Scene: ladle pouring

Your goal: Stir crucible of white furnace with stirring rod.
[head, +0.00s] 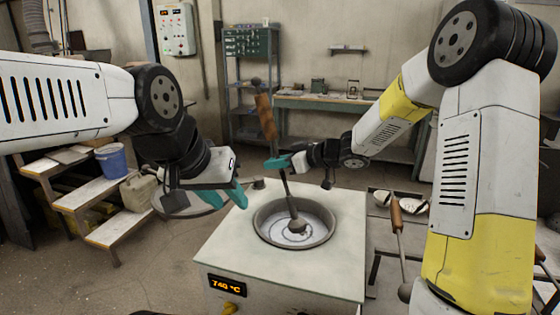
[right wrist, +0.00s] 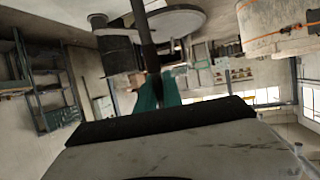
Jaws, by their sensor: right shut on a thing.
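The white furnace (head: 235,248) stands in the middle of the head view, with its round crucible (head: 262,217) open at the top. The stirring rod has a wooden handle (head: 265,116) and a dark shaft. It leans slightly, and its rounded lower end (head: 297,226) is inside the crucible at the surface of the grey contents. My right gripper (head: 277,163) is shut on the rod's shaft below the handle; the shaft also shows between its fingers in the right wrist view (right wrist: 147,48). My left gripper (head: 232,195) is open and empty, left of the crucible above the furnace's edge.
A wooden-handled ladle (head: 397,222) stands at the right, near pale moulds (head: 383,200). The furnace display (head: 226,285) reads 740 °C. Steps with a blue bucket (head: 111,160) are at the left. A workbench (head: 330,103) and shelf rack (head: 250,82) line the back wall.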

